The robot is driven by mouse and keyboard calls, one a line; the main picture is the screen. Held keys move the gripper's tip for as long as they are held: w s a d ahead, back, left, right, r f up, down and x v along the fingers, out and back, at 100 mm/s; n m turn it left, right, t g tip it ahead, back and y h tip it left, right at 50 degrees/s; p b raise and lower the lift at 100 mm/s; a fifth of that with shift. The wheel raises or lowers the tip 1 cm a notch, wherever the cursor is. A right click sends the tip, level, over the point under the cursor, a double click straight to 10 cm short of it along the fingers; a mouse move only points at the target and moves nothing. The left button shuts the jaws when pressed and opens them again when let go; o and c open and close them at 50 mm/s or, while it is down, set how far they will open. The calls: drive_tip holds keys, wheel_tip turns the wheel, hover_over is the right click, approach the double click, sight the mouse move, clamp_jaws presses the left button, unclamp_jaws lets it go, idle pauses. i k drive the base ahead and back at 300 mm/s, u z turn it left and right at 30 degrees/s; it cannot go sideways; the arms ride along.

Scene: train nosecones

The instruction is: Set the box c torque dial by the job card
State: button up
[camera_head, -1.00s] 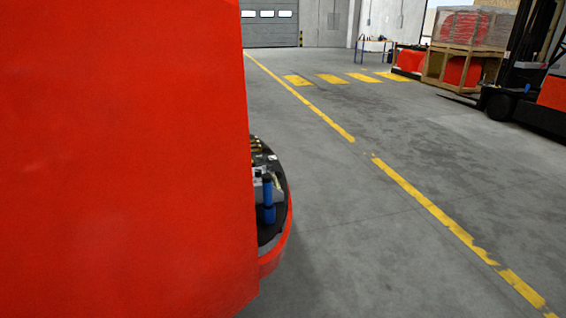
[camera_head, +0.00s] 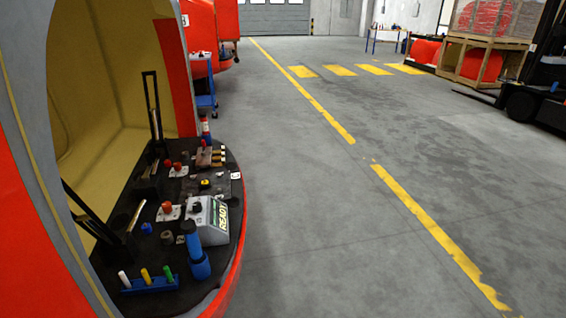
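A black work deck (camera_head: 222,275) with a red rim sits at the open front of a red nosecone at left. A white box (camera_head: 215,222) with a black knob and a dark green label stands on it; the lettering is too small to read surely. Behind it lies a dark plate (camera_head: 222,188) with a small yellow and black part and a white tag that seems to read C. I cannot tell which part is the box c torque dial. No job card can be made out. My gripper is not in view.
The deck also holds a blue upright tool (camera_head: 194,252), a blue rack (camera_head: 150,284) with coloured pegs, red knobs and black levers. A blue trolley (camera_head: 206,102) stands beyond. Open grey floor with yellow lines lies to the right; a forklift (camera_head: 530,90) stands far right.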

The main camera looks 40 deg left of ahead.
sight(197, 208)
drive_tip(key=z, duration=0.05)
drive_tip(key=i, duration=1.4)
drive_tip(key=u, duration=3.7)
drive_tip(key=i, duration=1.05)
drive_tip(key=z, duration=0.25)
